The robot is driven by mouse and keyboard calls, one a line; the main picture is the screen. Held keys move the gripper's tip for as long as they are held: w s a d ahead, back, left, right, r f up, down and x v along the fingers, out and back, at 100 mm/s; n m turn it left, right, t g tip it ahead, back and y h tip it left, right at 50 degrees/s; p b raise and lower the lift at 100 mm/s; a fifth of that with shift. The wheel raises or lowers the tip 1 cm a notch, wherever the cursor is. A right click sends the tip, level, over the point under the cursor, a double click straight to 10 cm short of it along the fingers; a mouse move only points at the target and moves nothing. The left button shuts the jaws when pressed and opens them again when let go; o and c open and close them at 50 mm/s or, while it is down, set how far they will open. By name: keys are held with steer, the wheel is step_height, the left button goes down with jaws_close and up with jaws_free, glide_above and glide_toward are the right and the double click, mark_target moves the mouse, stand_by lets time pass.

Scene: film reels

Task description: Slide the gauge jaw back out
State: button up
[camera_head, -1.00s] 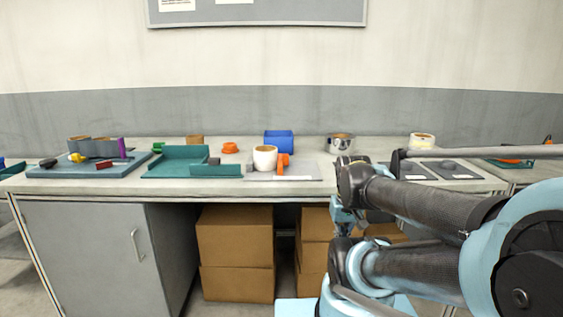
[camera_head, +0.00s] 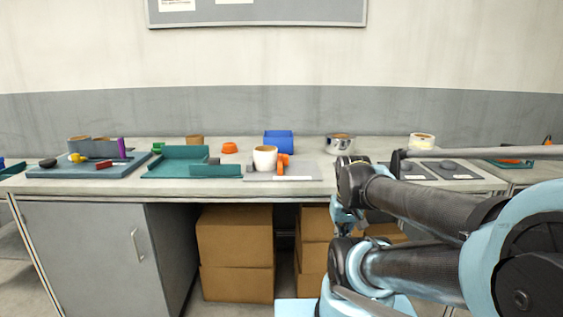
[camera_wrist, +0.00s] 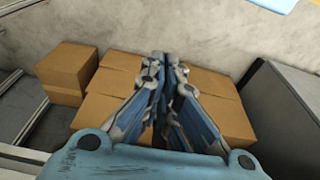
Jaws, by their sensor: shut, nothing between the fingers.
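A grey plate (camera_head: 308,171) lies near the front of the bench. A white cylinder with a brown top (camera_head: 265,157) stands on it, and a small orange piece (camera_head: 283,163) is just right of it. This looks like the gauge and its jaw, but they are too small to be sure. I cannot tell whether the orange piece touches the cylinder. My gripper (camera_wrist: 167,62) is shut and empty in the wrist view, pointing toward cardboard boxes under the bench. In the head view it hangs low before the bench front, partly hidden by my arm, well away from the orange piece.
A teal tray (camera_head: 180,153) sits left of the plate, and a blue box (camera_head: 279,141) behind it. A metal pot (camera_head: 340,143) stands at the back. A blue-grey board (camera_head: 60,172) with small parts is far left. Cardboard boxes (camera_head: 235,235) fill the space under the bench.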

steer(key=o, duration=0.9)
step_height(320, 180, up, 2)
steer(key=shift+s, duration=0.15)
steer(key=shift+c, duration=0.2)
steer(key=shift+o, duration=1)
steer(key=shift+w+a+r+m, duration=0.2)
steer(key=shift+w+r+m, duration=0.15)
steer(key=shift+r, duration=0.2)
steer(key=shift+w+a+r+m, duration=0.15)
steer(key=shift+w+r+m, duration=0.1)
steer(key=shift+w+r, duration=0.25)
step_height(320, 180, up, 30)
steer(key=f+m+g, duration=0.1)
steer(key=m+g, duration=0.1)
steer(key=m, duration=1.5)
glide_above(285, 155)
step_height(285, 155, down, 17)
steer(key=shift+r, duration=0.1)
jaws_close()
